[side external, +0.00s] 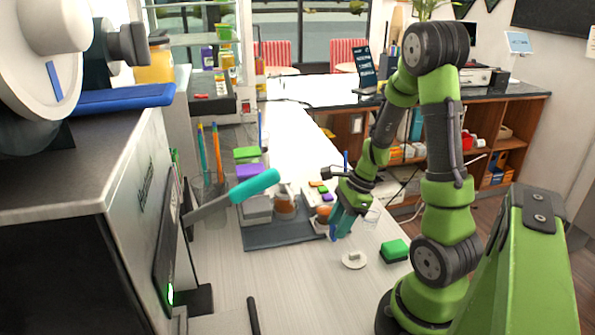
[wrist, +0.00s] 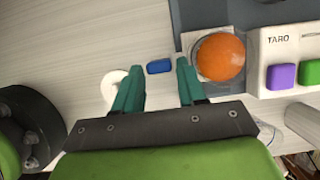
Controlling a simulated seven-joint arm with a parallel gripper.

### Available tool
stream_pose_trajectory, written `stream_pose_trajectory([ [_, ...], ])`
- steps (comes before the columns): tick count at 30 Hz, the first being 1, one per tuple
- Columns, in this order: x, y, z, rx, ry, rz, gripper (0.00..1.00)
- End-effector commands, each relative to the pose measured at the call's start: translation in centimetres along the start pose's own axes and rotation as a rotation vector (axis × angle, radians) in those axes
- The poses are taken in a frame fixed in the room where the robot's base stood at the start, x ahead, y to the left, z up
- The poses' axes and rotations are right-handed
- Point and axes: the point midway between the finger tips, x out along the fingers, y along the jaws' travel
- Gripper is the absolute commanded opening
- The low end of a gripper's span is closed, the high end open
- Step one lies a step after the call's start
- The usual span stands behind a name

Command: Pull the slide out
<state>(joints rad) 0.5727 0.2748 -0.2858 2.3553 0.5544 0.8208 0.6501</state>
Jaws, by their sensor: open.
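The cup sealer appears to be the large silver machine (side external: 135,190) at the left of the side external view, with a white roll on top and a lever with a teal grip (side external: 255,186). A dark plate (side external: 198,300) sits low at its front, and a black bar (side external: 253,315) shows at the bottom edge. I cannot tell for sure which part is the slide. My gripper (side external: 343,222) is over the counter, right of the grey mat and apart from the sealer. In the wrist view my gripper (wrist: 160,90) is open, with nothing held between its teal fingers.
A grey mat (side external: 262,240) holds an orange-topped container (wrist: 222,58) and a panel marked TARO (wrist: 278,60). A small blue piece (wrist: 159,66) lies beyond my fingertips. A white round piece (side external: 354,261) and a green block (side external: 395,250) are on the counter.

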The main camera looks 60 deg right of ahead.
Motion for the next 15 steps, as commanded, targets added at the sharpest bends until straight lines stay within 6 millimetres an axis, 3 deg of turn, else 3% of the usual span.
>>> stream_pose_trajectory([
  [15,-11.7,-0.1,0.0,0.001,0.001,-0.008,0.4],
])
